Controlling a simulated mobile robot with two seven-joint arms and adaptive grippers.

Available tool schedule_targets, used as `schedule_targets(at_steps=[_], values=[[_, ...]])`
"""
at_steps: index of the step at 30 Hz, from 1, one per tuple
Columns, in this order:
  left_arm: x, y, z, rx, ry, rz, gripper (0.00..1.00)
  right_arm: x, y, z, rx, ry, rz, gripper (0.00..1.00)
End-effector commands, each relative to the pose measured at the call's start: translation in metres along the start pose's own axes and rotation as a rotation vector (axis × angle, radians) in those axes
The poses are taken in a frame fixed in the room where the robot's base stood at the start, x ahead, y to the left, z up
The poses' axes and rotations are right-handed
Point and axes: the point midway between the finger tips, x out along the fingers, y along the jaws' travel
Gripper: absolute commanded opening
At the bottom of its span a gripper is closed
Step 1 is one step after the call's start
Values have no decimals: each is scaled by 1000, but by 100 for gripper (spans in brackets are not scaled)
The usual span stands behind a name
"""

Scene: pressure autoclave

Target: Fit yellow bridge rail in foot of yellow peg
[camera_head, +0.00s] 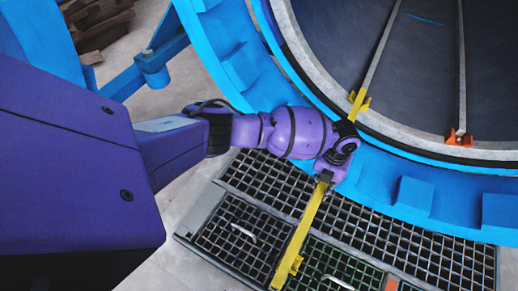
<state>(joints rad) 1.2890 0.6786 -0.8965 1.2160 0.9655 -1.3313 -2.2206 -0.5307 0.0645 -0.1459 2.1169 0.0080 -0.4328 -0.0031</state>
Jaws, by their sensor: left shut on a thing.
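The yellow bridge rail (308,222) is a long flat bar sloping down-left over the floor grating. My right gripper is not in view.
The blue autoclave ring (415,198) with lugs curves close beside my left wrist. An orange fitting (459,139) sits at the right grey track's end. Floor grating (238,232) with handles lies below. A blue hinge arm (152,68) and brown stacked blocks (100,22) are at upper left.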

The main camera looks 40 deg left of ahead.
Motion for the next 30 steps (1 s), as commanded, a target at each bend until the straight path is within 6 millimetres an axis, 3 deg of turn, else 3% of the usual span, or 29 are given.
schedule_targets(at_steps=[18,30], values=[[-28,-3,3,2,-11,-5,0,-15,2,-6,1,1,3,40],[-29,-3,3,2,-10,-4,0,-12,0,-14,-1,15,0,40]])
